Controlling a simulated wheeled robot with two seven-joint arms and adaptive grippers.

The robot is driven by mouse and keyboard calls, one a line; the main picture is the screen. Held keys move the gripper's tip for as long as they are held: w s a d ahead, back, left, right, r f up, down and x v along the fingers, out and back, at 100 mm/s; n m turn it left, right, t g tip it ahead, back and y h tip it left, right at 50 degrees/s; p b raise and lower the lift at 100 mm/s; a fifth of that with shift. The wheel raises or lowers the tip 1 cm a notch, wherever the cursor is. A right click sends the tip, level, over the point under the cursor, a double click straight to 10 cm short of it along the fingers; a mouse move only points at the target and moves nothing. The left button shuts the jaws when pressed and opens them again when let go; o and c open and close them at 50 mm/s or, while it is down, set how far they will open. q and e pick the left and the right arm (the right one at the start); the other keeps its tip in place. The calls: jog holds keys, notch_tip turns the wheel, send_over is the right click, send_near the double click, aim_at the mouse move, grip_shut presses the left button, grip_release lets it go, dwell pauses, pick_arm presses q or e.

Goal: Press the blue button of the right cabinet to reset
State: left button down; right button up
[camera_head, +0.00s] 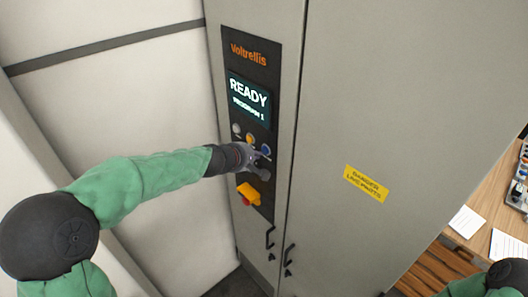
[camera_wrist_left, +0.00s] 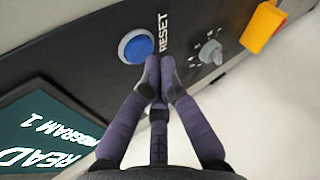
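The right cabinet (camera_head: 345,100) is grey, with a black control panel on its front left part. The blue button (camera_wrist_left: 136,46) sits beside the word RESET in the left wrist view; in the head view it shows just right of my gripper (camera_head: 265,150). My left gripper (camera_head: 257,158) is at the panel, its fingertips together (camera_wrist_left: 158,72) and empty, just beside the button's lower right edge in the wrist view. I cannot tell whether they touch the panel. My right gripper is not in view; only part of my right arm shows at the bottom right.
The screen (camera_head: 249,98) reads READY, PROGRAM 1. Door handles (camera_head: 270,238) stick out lower down. A wooden desk (camera_head: 490,195) with papers stands at the right.

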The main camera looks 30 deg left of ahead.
pick_arm(q)
jog(key=shift+s+a, duration=0.1)
jog(key=shift+s, duration=0.1)
jog(key=shift+s+a+b, duration=0.25)
jog(key=shift+s+a, duration=0.05)
jog(key=shift+s, duration=0.45)
jog(key=shift+s+a+b, duration=0.25)
jog(key=shift+s+a, duration=0.05)
jog(key=shift+s, duration=0.45)
jog(key=shift+s+a+b, duration=0.25)
jog(key=shift+s+a, duration=0.05)
jog(key=shift+s, duration=0.45)
